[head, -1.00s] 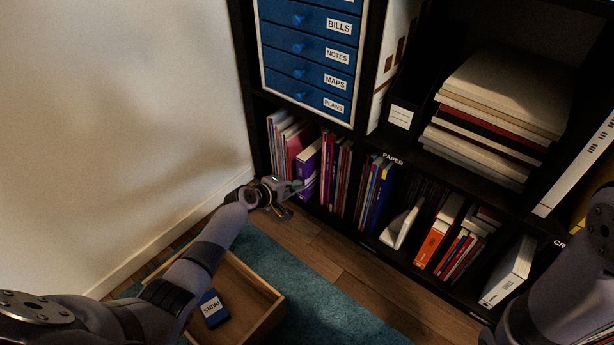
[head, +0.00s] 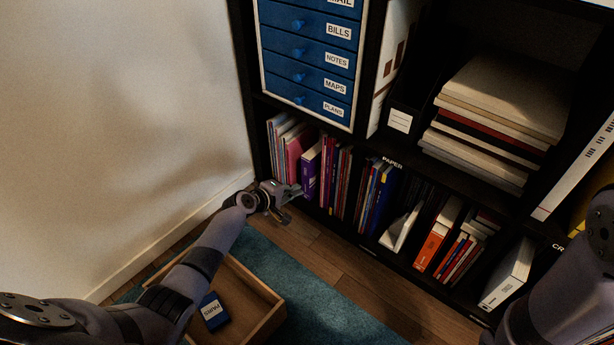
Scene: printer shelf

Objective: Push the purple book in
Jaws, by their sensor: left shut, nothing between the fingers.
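The purple book (head: 310,176) stands upright in the bottom left compartment of the dark shelf, between a pink book (head: 296,150) on its left and several thin dark and red books on its right. Its white top edge shows. My left gripper (head: 296,192) is shut and empty, with its fingertips just in front of the lower part of the purple book's spine. I cannot tell whether they touch it. My right arm shows at the right edge, but its gripper is out of view.
Blue drawers (head: 308,78) sit above the compartment. A wooden tray (head: 262,325) with a blue box (head: 213,312) lies on the teal rug (head: 330,305) below my left arm. The wall (head: 120,130) is close on the left. More books and a white binder (head: 508,272) fill the lower shelf to the right.

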